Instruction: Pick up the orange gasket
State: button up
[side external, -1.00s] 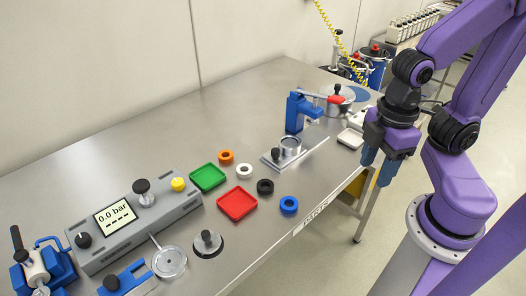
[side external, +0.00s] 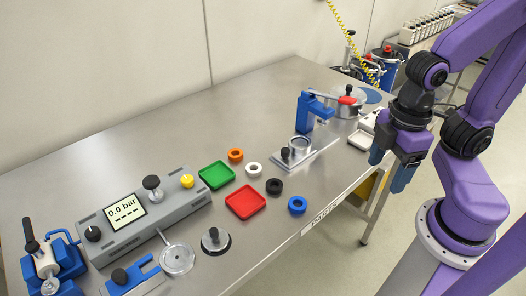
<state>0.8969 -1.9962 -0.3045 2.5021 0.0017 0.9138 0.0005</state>
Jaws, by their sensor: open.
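The orange gasket (side external: 235,155) is a small ring lying flat on the steel table. It sits just beyond the right corner of the green tray (side external: 216,175), with the white gasket (side external: 254,169) close to it at the lower right. My gripper (side external: 391,172) is at the right, by the table's right end, well apart from the orange gasket. Its blue fingers point down, open, with nothing seen between them.
A black gasket (side external: 274,186) and a blue gasket (side external: 297,205) lie nearer the front edge, beside a red tray (side external: 246,202). A grey gauge box (side external: 143,216) is at left. The back left table is clear.

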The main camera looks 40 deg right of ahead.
notch_tip(320, 180, up, 3)
jog(key=m, duration=2.6)
send_over(234, 149)
jog(key=s, duration=0.1)
jog(key=f, duration=0.7)
jog(key=a+f, duration=0.1)
jog(key=f, duration=0.3)
jog(key=shift+s, duration=0.2)
jog(key=shift+s+f, duration=0.15)
jog(key=shift+f, duration=2.85)
jog(key=c, duration=1.1)
